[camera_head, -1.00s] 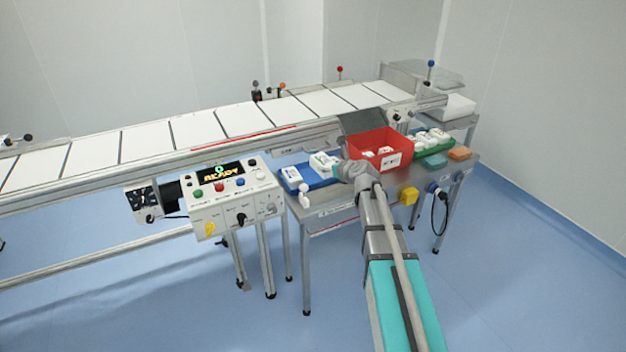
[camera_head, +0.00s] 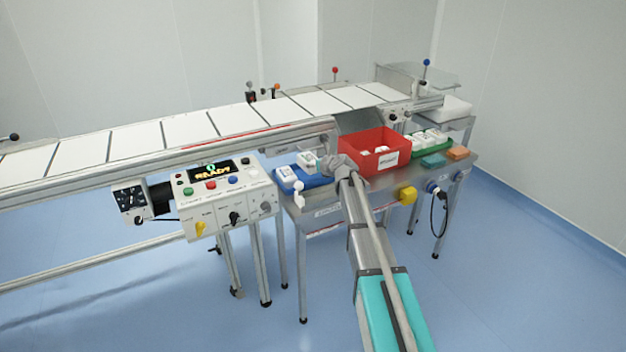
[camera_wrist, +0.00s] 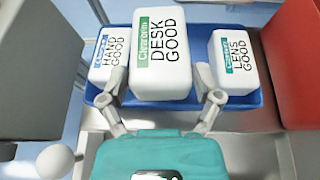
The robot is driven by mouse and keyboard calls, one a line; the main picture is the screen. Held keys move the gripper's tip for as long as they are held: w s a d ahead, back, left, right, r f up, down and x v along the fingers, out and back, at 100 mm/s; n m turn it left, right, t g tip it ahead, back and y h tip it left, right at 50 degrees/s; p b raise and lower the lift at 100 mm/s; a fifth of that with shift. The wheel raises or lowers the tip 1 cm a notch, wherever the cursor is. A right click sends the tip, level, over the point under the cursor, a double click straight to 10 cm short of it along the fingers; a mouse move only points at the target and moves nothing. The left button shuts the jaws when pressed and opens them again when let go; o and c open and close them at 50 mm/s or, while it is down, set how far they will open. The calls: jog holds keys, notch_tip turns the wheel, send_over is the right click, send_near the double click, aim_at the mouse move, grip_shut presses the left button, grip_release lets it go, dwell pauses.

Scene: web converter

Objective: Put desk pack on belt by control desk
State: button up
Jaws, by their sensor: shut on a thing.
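The desk pack, a white block marked "DESK GOOD" with a green label (camera_wrist: 172,55), is between the two fingers of my gripper (camera_wrist: 161,85) in the wrist view. My gripper is shut on it. It looks raised above the blue tray (camera_wrist: 243,103), which also holds a "HAND GOOD" pack (camera_wrist: 108,58) on the left and a "LENS GOOD" pack (camera_wrist: 236,62) on the right. In the head view the desk pack (camera_head: 308,161) is at my gripper (camera_head: 328,164), over the tray's back. The belt (camera_head: 235,121) with white panels runs behind. The control desk (camera_head: 226,200) stands left, its display reading "READY".
A red bin (camera_head: 378,160) stands just right of my gripper. A green tray (camera_head: 432,147) with white packs is further right. The conveyor's side rail (camera_head: 205,150) lies between the table and the belt. The belt panels near the control desk look clear.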

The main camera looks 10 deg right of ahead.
jog(key=shift+w+a+f+b, duration=0.15)
jog(key=shift+w+f+b, duration=0.75)
jog(key=shift+f, duration=0.3)
jog(key=shift+w, duration=0.1)
jog(key=shift+w+f+b, duration=0.4)
jog(key=shift+f+b, duration=0.3)
jog(key=shift+f, duration=0.05)
jog(key=shift+f+b, duration=1)
jog(key=shift+f, duration=0.05)
jog(key=shift+f, duration=0.2)
jog(key=o, duration=1)
jog(key=shift+r, duration=0.1)
jog(key=shift+s, duration=0.1)
